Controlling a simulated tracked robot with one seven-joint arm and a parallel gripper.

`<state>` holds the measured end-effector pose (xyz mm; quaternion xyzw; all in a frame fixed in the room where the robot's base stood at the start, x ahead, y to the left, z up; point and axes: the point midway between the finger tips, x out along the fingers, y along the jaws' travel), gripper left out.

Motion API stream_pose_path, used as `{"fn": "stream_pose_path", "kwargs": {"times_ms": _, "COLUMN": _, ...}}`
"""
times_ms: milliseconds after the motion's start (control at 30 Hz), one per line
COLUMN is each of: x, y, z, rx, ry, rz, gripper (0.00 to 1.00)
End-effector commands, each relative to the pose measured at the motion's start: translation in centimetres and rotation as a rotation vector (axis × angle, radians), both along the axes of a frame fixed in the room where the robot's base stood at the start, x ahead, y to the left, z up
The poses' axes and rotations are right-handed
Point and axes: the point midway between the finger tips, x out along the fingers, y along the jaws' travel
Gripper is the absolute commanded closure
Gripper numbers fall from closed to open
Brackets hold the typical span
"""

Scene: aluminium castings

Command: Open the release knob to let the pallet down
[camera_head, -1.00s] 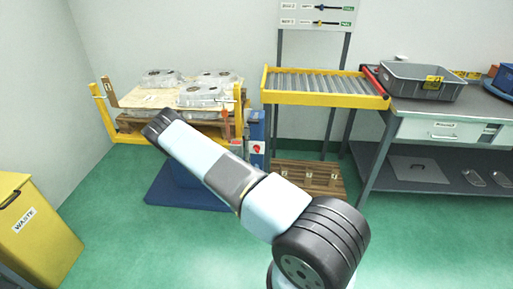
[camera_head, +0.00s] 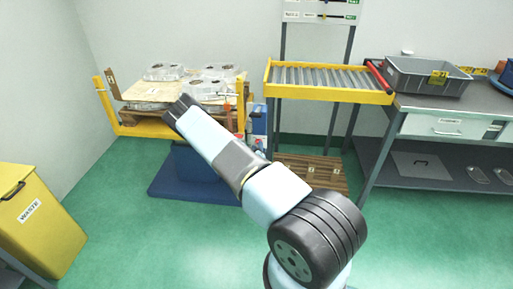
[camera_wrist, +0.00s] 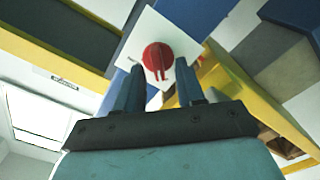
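The red release knob (camera_wrist: 158,57) sits on a white plate (camera_wrist: 186,21) on a blue surface in the wrist view. It shows just past and between my fingertips; contact is not visible. In the head view my arm almost hides the knob, leaving a small red bit (camera_head: 258,143). My gripper (camera_wrist: 159,72) is open, its two fingers apart with nothing between them. In the head view my gripper (camera_head: 177,108) overlaps the pallet's front side. The wooden pallet (camera_head: 143,117) is raised in a yellow frame (camera_head: 108,110) above a blue base (camera_head: 166,180) and carries several aluminium castings (camera_head: 212,91).
A yellow roller conveyor (camera_head: 330,95) stands right of the lift, with a slatted wooden pallet (camera_head: 325,176) on the floor beneath. A bench with a grey crate (camera_head: 427,77) is at right. A yellow waste bin (camera_head: 35,220) is front left. The green floor between is clear.

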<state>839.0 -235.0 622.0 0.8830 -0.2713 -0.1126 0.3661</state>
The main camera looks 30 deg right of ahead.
Motion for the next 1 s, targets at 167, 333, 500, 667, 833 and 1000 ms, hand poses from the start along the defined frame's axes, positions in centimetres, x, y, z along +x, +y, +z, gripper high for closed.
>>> {"fn": "stream_pose_path", "kwargs": {"times_ms": 167, "x": 0.72, "y": -0.54, "z": -0.01, "rx": 0.000, "ry": 0.001, "rz": -0.001, "gripper": 0.62}}
{"fn": "stream_pose_path", "kwargs": {"times_ms": 333, "x": 0.82, "y": -0.57, "z": -0.01, "rx": 0.000, "ry": 0.001, "rz": -0.001, "gripper": 0.62}}
{"fn": "stream_pose_path", "kwargs": {"times_ms": 500, "x": 0.81, "y": -0.54, "z": -0.01, "rx": 0.000, "ry": 0.000, "rz": 0.000, "gripper": 0.67}}
{"fn": "stream_pose_path", "kwargs": {"times_ms": 667, "x": 0.81, "y": -0.52, "z": -0.01, "rx": 0.000, "ry": 0.000, "rz": 0.000, "gripper": 0.83}}
{"fn": "stream_pose_path", "kwargs": {"times_ms": 833, "x": 0.81, "y": -0.48, "z": -0.02, "rx": 0.000, "ry": 0.001, "rz": 0.001, "gripper": 0.99}}
{"fn": "stream_pose_path", "kwargs": {"times_ms": 1000, "x": 0.84, "y": -0.40, "z": -0.06, "rx": 0.001, "ry": 0.001, "rz": 0.001, "gripper": 1.00}}
